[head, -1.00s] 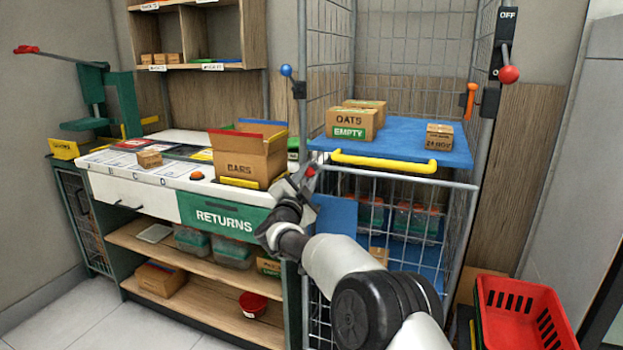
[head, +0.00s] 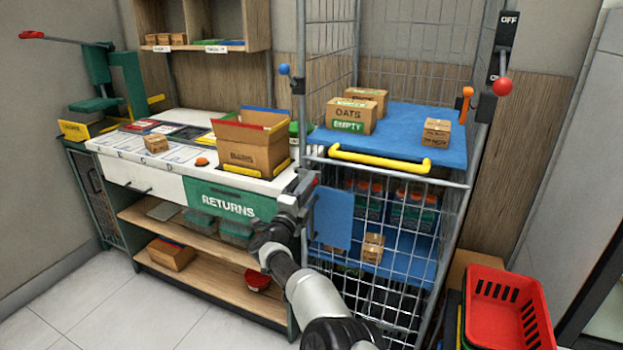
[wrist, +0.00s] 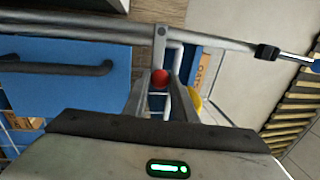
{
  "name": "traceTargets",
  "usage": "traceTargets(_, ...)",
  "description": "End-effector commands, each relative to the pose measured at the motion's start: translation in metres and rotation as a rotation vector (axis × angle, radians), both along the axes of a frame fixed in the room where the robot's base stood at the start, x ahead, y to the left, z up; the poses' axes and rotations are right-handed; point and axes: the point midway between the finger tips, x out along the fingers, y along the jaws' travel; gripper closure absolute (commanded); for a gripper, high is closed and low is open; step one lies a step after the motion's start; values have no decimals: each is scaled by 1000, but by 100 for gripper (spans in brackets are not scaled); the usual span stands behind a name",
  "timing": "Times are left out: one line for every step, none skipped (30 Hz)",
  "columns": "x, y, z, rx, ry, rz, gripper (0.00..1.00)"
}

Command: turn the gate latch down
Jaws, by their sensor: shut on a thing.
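The roll cage's wire gate (head: 395,225) stands upright below the yellow bar. The gate latch's red knob (wrist: 160,78) sits between my two fingers in the wrist view. Only a small red spot of the latch (head: 316,182) shows in the head view, at the cage's left post. My gripper (head: 306,184) is shut on the latch there; it also shows in the wrist view (wrist: 161,88). The fingers hide most of the latch, so its exact angle cannot be told.
A blue panel (head: 333,217) hangs just right of my gripper. The yellow bar (head: 380,161) and blue shelf (head: 400,131) are above it. The returns bench (head: 232,200) is close on the left. A red basket (head: 510,308) stands at the lower right.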

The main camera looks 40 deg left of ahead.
Motion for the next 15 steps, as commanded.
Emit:
traceTargets(0,1,2,19,-1,2,100)
traceTargets(0,1,1,26,1,1,100)
traceTargets(-1,1,0,35,3,2,100)
traceTargets(-1,1,0,39,5,2,100)
traceTargets(-1,1,0,44,6,2,100)
traceTargets(-1,1,0,48,7,1,100)
traceTargets(-2,1,0,51,9,1,100)
traceTargets(-2,1,0,54,9,2,100)
traceTargets(-2,1,0,56,10,2,100)
traceTargets(-2,1,0,57,10,1,100)
traceTargets(-2,1,0,58,10,1,100)
traceTargets(-2,1,0,58,10,1,100)
traceTargets(-2,1,0,58,10,1,100)
traceTargets(-2,1,0,58,10,1,100)
traceTargets(-2,1,0,58,10,1,100)
